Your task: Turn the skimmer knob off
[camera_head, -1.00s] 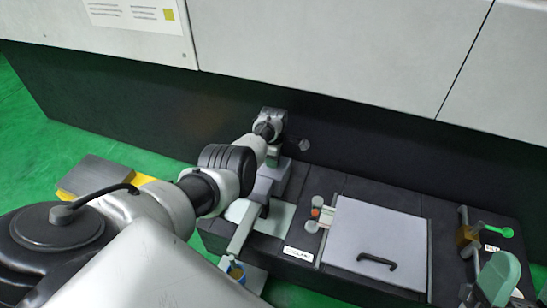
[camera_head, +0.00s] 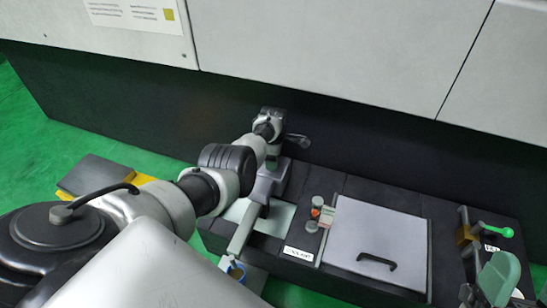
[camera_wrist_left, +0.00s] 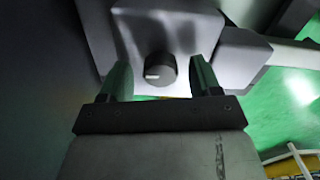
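My left gripper (camera_wrist_left: 160,82) is open, with one dark green finger on each side of the knob and a visible gap to each. In the head view my left gripper (camera_head: 272,160) is at the grey skimmer body (camera_head: 268,188), and the knob is hidden there. A teal pad and grey part (camera_head: 498,278) at the lower right may belong to my right gripper; its opening is unclear.
The dark tank top has a grey lid (camera_head: 375,230) with a black handle (camera_head: 377,261). Small fittings (camera_head: 318,212) stand left of the lid. A green lever (camera_head: 495,229) on a brass valve is at the right. A tall machine wall (camera_head: 330,45) rises behind.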

